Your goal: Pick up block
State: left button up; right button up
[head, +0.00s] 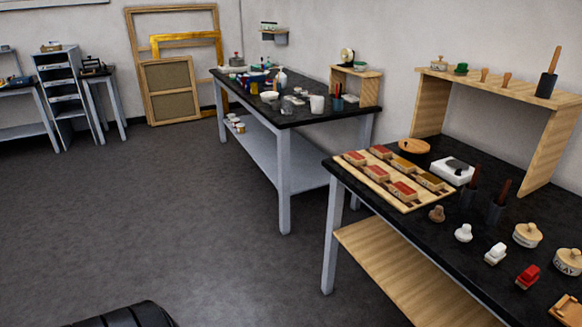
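Several small wooden blocks with coloured tops lie in rows on a slatted wooden board (408,206) on the near right table. Red-topped blocks include one at the back left (355,158), one in the middle (378,170) and one at the front (403,190). Yellowish-topped blocks (430,181) lie along the board's right side. Which block the task means cannot be told. Neither of my grippers is in view.
A wooden shelf (500,87) stands behind. A cluttered second table (330,122) is farther back. The grey floor at left is clear.

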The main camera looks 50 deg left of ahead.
aim_at(377, 173)
jog(key=u, duration=0.95)
jog(key=i+j+z, duration=0.1)
jog(key=z, duration=0.25)
jog(key=j+z, duration=0.1)
jog(key=z, duration=0.3)
jog(key=i+j+z, duration=0.1)
jog(key=z, duration=0.25)
jog(key=i+j+z, duration=0.15)
jog(key=j+z, duration=0.3)
jog(key=j, duration=0.65)
jog(key=j+z, duration=0.45)
jog(key=j, duration=0.6)
